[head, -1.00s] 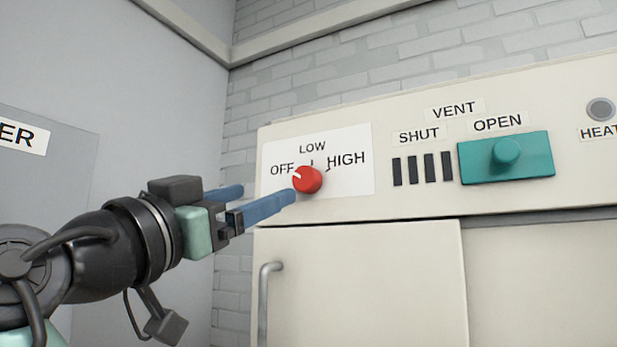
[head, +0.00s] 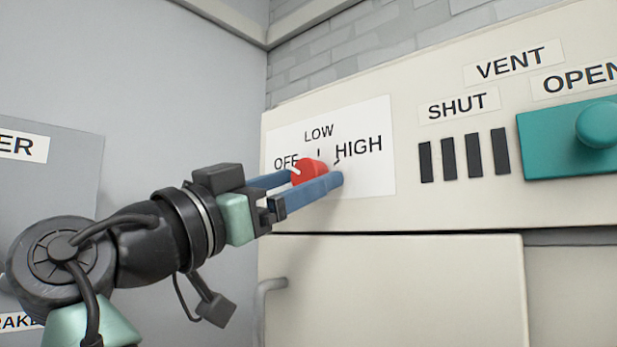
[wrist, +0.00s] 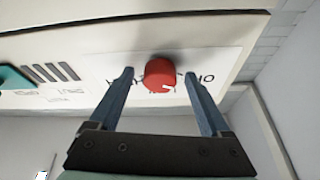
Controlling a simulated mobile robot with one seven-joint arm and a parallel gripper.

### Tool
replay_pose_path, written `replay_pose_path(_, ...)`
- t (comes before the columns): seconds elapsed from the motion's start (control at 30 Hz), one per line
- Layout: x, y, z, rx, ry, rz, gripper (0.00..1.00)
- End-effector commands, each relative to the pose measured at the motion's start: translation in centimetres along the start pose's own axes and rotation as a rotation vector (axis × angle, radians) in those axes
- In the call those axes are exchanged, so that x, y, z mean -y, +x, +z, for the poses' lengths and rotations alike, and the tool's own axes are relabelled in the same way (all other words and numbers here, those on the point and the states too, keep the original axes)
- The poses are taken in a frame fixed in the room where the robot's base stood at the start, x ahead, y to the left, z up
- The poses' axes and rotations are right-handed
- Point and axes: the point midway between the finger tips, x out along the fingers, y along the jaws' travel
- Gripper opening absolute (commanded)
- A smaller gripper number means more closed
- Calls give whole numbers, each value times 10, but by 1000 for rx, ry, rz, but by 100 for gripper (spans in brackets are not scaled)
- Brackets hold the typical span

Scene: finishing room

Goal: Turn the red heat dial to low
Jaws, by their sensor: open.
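The red heat dial (head: 308,171) sits on a white label plate (head: 375,181) marked OFF, LOW and HIGH. Its white pointer mark faces left, towards OFF. My gripper (head: 314,180) is open, with its blue fingers on either side of the dial. The near finger covers the dial's lower part in the head view. In the wrist view, where the lettering is upside down, the dial (wrist: 159,72) shows between the fingertips (wrist: 157,73), with a gap on each side.
A teal vent slider (head: 570,150) and several dark slots (head: 473,155) are to the right on the same cream panel. A cabinet door (head: 400,290) with a grey handle (head: 268,300) is below. A grey wall stands at left.

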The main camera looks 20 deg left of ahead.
Motion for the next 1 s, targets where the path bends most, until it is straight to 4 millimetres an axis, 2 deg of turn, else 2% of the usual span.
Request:
replay_pose_path(0.17, 0, 0, 0, 0, 0, 0, 81)
replay_pose_path(0.6, 0, 0, 0, 0, 0, 0, 2)
replay_pose_path(1.0, 1, -1, 1, -2, 60, 23, 0)
